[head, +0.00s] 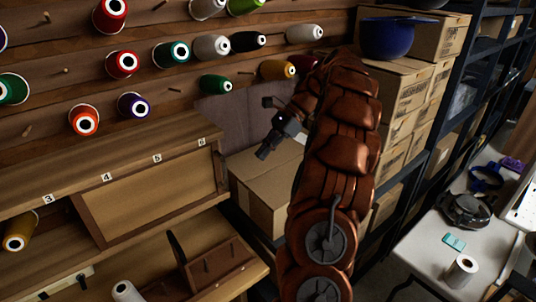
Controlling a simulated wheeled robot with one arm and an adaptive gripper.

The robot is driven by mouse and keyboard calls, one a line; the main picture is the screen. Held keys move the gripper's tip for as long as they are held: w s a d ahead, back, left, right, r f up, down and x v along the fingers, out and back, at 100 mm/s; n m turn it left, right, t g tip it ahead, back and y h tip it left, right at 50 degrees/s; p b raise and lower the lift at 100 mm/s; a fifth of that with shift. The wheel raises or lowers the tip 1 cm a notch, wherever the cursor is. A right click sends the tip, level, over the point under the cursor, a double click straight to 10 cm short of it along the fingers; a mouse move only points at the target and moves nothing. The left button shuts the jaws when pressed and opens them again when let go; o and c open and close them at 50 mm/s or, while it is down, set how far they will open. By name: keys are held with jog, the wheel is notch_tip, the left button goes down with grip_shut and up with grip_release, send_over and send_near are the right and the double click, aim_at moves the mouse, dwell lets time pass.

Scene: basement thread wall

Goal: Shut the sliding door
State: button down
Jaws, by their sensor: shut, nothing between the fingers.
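The sliding door appears to be the light wooden panel (150,190) in the front of the wooden cabinet at the left. It stands below the labels 4 to 6. To its left the cabinet front is open, and a yellow spool (19,232) shows inside. My gripper (264,150) is shut and empty, up and to the right of the panel, in front of the cardboard boxes. It looks apart from the panel. The cabinet's far left end is outside the view.
Thread spools (122,64) on pegs cover the wall above. A wooden divider piece (215,263) and a white spool (126,291) are on the lower shelf. Cardboard boxes (262,190) stand right of the cabinet. A white table (425,255) with gear is at the right.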

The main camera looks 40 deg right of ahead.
jog(key=shift+b+x, duration=2.25)
jog(key=shift+b, duration=0.25)
jog(key=shift+a+f+p, duration=0.1)
jog(key=shift+a+p, duration=0.1)
jog(key=shift+p, duration=0.15)
jog(key=shift+w+a+f, duration=0.1)
jog(key=shift+a+f, duration=0.15)
jog(key=shift+w+a+f+p, duration=0.1)
jog(key=shift+w+a+p, duration=0.1)
jog(key=shift+a, duration=0.5)
jog(key=shift+w+a+f+p, duration=0.15)
jog(key=shift+w+a+p, duration=0.05)
jog(key=shift+a, duration=0.5)
jog(key=shift+w+a+f+p, duration=0.1)
jog(key=shift+w+a+p, duration=0.15)
jog(key=shift+a, duration=0.5)
jog(key=shift+a, duration=0.1)
